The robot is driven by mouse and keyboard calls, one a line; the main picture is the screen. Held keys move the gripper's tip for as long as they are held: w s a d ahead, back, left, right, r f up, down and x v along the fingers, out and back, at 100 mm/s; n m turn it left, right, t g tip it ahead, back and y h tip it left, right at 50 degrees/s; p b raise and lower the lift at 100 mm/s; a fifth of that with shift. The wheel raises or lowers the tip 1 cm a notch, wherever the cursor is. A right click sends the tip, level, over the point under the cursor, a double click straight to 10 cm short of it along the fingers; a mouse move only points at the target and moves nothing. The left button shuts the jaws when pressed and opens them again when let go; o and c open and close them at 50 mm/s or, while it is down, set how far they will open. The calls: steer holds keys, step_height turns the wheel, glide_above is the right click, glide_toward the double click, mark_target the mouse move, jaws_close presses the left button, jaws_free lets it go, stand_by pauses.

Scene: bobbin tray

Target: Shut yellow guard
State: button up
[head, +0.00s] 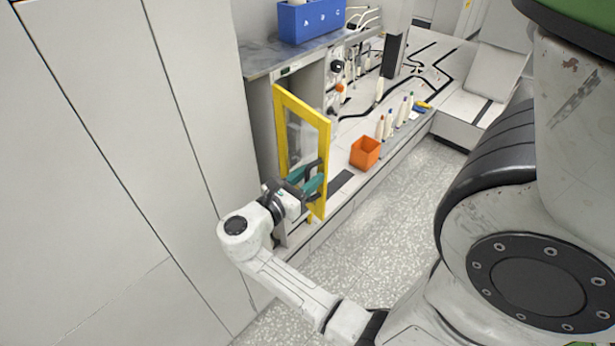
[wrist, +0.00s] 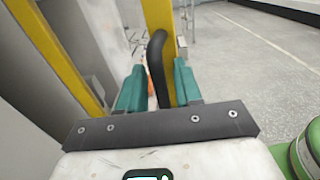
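The yellow guard (head: 324,165) is a yellow-framed panel with a clear pane, standing swung out from the bench front in the head view. Its yellow frame also shows in the wrist view (wrist: 158,20). A black curved handle (wrist: 155,65) on the guard lies between my teal fingers. My gripper (head: 311,178) is at the guard's lower part, and in the wrist view my gripper (wrist: 160,72) has its fingers apart, one on each side of the handle. A gap shows beside the handle, so the fingers do not look closed on it. The handle's lower end is hidden by my gripper.
An orange bin (head: 365,153) stands on the bench just right of the guard, with several coloured-tip bottles (head: 390,124) beyond it. A blue box (head: 311,20) sits on the upper shelf. Grey cabinet panels (head: 110,150) stand at left. Speckled floor (head: 385,205) is clear before the bench.

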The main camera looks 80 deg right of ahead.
jaws_close()
stand_by(0.4)
steer(key=shift+s, duration=0.1)
